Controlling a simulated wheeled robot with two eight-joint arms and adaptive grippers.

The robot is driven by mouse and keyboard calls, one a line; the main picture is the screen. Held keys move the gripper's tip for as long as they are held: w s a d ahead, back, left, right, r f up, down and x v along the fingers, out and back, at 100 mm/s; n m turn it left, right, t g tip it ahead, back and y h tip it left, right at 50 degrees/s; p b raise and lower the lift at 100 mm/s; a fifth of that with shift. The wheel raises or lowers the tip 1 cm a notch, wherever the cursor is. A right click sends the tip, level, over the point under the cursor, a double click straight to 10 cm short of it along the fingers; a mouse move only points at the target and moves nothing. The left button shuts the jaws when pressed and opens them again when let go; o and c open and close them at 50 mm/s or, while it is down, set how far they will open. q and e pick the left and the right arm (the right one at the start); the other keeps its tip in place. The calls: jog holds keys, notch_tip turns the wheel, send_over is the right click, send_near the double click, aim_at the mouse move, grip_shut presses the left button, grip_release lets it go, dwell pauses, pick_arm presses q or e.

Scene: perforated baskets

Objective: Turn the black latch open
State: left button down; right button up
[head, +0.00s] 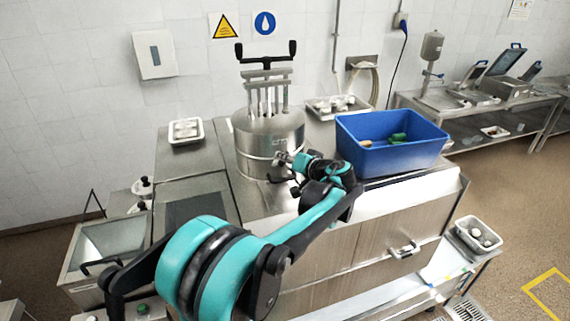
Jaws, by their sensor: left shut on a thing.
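A round steel vessel (262,132) stands on the steel counter, with upright rods and a black crossbar handle (265,59) on top. My left gripper (281,159) reaches the vessel's lower front right side. It is shut on a small dark part there, which appears to be the black latch (275,175). The latch is small and partly hidden by the gripper, so its exact angle cannot be told. My right gripper is not in view.
A blue bin (390,134) with a few items stands right of the vessel, close to my left wrist. White trays (186,132) (338,107) stand left of and behind the vessel. The counter left of the vessel is mostly clear.

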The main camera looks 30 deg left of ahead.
pick_arm(q)
jog(key=m+b, duration=0.1)
jog(key=m+y+b, duration=0.2)
jog(key=m, duration=0.1)
jog(key=shift+w+d+f+g+b, duration=0.1)
jog(key=shift+f+g+b, duration=0.2)
jog(key=shift+g+b, duration=0.1)
jog(key=m+y+b, duration=0.2)
jog(key=m+b, duration=0.1)
jog(key=m, duration=0.1)
jog(key=shift+m, duration=0.3)
jog(key=c, duration=1.6)
grip_release()
jog(key=shift+o, duration=0.2)
jog(key=v, duration=1.2)
